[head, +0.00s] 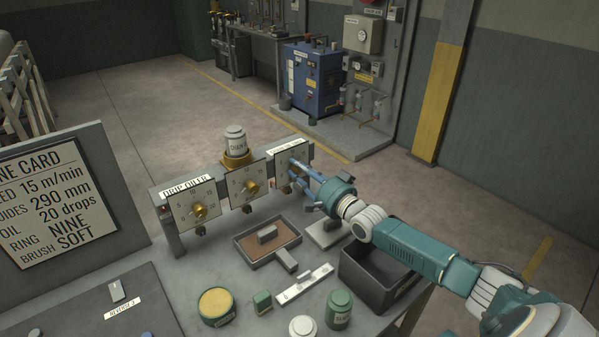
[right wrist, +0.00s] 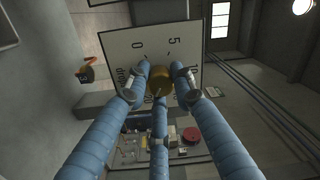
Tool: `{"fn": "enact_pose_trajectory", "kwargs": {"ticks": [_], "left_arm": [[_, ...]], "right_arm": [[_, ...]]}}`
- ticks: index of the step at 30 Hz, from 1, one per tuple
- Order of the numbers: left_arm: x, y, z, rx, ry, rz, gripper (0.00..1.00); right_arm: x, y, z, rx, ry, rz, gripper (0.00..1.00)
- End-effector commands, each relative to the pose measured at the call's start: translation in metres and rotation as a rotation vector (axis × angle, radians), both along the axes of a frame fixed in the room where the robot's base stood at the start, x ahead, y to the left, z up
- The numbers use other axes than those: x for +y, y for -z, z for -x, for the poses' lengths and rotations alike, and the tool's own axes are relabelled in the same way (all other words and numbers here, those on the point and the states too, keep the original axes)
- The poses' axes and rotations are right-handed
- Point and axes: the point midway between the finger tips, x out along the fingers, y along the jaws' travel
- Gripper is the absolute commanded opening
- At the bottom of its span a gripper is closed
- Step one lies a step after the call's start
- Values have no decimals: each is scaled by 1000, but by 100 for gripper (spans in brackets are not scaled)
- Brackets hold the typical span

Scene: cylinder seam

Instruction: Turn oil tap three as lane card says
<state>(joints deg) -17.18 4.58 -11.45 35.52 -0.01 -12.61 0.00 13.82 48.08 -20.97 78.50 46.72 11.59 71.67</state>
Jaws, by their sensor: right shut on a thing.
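The drip oiler has three square dial plates in a row, each with a brass tap. The first tap (head: 199,211) and second tap (head: 251,187) show clearly. The third dial plate (head: 283,166) is at the right end, its tap hidden in the head view by my right gripper (head: 297,174). In the right wrist view, my right gripper (right wrist: 160,76) has its blue fingers shut around the brass third tap (right wrist: 160,82). The dial (right wrist: 128,46) shows 0 and 5; other marks are partly covered. The lane card (head: 42,200) reads oil 20 drops. My left gripper is out of view.
On the bench are a brown-lined tray (head: 243,244), a dark open bin (head: 352,268), a round yellow-topped tin (head: 216,304) and a green jar (head: 339,308).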

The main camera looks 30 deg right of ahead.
Motion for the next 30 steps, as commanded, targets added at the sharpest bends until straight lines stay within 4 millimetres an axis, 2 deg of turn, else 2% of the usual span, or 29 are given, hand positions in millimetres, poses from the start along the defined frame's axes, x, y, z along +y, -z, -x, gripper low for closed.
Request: {"fn": "enact_pose_trajectory", "kwargs": {"ticks": [17, 18, 20, 30], "left_arm": [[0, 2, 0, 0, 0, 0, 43], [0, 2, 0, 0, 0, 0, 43], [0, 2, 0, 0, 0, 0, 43], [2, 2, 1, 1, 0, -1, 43]], "right_arm": [[1, 3, 1, 9, -1, -34, 0], [1, 3, 1, 9, -1, -34, 30], [1, 3, 1, 8, -2, -34, 42], [0, 1, 2, 5, 0, -33, 43]]}}
